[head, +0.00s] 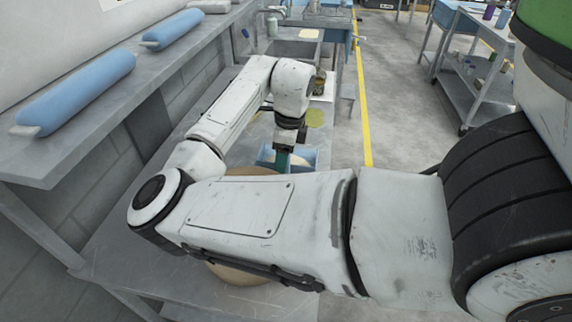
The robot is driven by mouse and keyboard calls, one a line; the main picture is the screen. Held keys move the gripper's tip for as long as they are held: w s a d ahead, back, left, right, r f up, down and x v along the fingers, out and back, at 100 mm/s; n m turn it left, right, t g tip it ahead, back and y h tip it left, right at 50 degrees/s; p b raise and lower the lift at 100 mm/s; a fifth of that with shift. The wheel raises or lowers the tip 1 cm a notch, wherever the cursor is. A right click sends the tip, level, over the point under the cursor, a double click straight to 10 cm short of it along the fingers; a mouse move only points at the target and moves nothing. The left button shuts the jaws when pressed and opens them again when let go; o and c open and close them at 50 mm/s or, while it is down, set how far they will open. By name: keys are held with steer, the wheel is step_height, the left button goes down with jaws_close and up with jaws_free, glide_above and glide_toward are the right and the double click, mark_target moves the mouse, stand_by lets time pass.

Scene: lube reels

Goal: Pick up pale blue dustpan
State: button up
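A pale blue object (308,154), which looks like the dustpan, sits on the grey bench top just past my forearm. Its near part is hidden behind my arm. My gripper (283,162) points down at the dustpan, with a green part showing in front of or inside it. The fingertips are hidden, so I cannot tell whether they are open or touch the dustpan.
A tan round object (240,274) lies partly under my arm. A yellow-green disc (315,118) and a dark jar (320,82) are beyond the dustpan. Blue rolls (78,90) lie on the left shelf. A cart (478,85) stands right, past open floor.

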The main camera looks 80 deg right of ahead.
jaws_close()
stand_by(0.3)
steer(key=shift+r, duration=0.1)
